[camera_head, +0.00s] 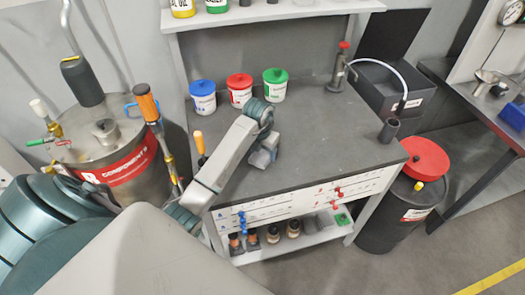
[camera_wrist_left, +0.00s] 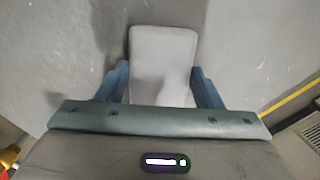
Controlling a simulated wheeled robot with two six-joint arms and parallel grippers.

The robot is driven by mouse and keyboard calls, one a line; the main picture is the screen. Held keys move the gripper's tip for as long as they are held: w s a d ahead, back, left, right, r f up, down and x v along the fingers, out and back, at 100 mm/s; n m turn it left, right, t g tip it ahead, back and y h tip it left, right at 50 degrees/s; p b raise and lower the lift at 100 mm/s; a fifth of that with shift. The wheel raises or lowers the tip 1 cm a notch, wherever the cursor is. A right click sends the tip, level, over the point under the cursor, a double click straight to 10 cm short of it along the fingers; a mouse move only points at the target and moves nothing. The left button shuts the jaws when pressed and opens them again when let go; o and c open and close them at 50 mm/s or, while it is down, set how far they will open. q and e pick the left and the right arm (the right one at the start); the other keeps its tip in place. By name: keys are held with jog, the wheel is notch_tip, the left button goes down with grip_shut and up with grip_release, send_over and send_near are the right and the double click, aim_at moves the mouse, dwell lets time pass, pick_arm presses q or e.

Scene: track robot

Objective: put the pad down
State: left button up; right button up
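A light grey pad (camera_wrist_left: 162,60) with rounded corners sits between the two blue fingers of my left gripper (camera_wrist_left: 162,85) in the left wrist view. The fingers press along its two long sides, and its near end is hidden behind the gripper body. In the head view my left gripper (camera_head: 264,148) is over the dark grey top of the workbench (camera_head: 325,135), with the pad (camera_head: 261,160) showing small and grey below it. I cannot tell whether the pad touches the bench top. My right gripper is not in view.
Blue-lidded (camera_head: 203,97), red-lidded (camera_head: 240,90) and green-lidded (camera_head: 275,85) tubs stand along the bench's back. A black bin (camera_head: 385,90) and dark cup (camera_head: 389,130) are at right. A metal drum (camera_head: 110,155) stands left. The bench's middle right is clear.

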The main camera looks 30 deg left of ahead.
aim_at(261, 155)
pick_arm(q)
jog(key=o, duration=0.3)
jog(key=shift+r, duration=0.15)
jog(key=r, duration=0.1)
jog(key=r+b, duration=0.1)
jog(key=r, duration=0.3)
jog(key=shift+s+r, duration=0.2)
jog(key=shift+s, duration=0.1)
jog(key=shift+s+r+p, duration=0.2)
jog(key=shift+r+p, duration=0.55)
jog(key=shift+r, duration=0.35)
jog(key=shift+s+r+p, duration=0.15)
jog(key=shift+r+p, duration=0.65)
jog(key=shift+r, duration=0.3)
jog(key=shift+s+r+p, duration=0.2)
jog(key=shift+r+p, duration=0.55)
jog(key=shift+r, duration=0.35)
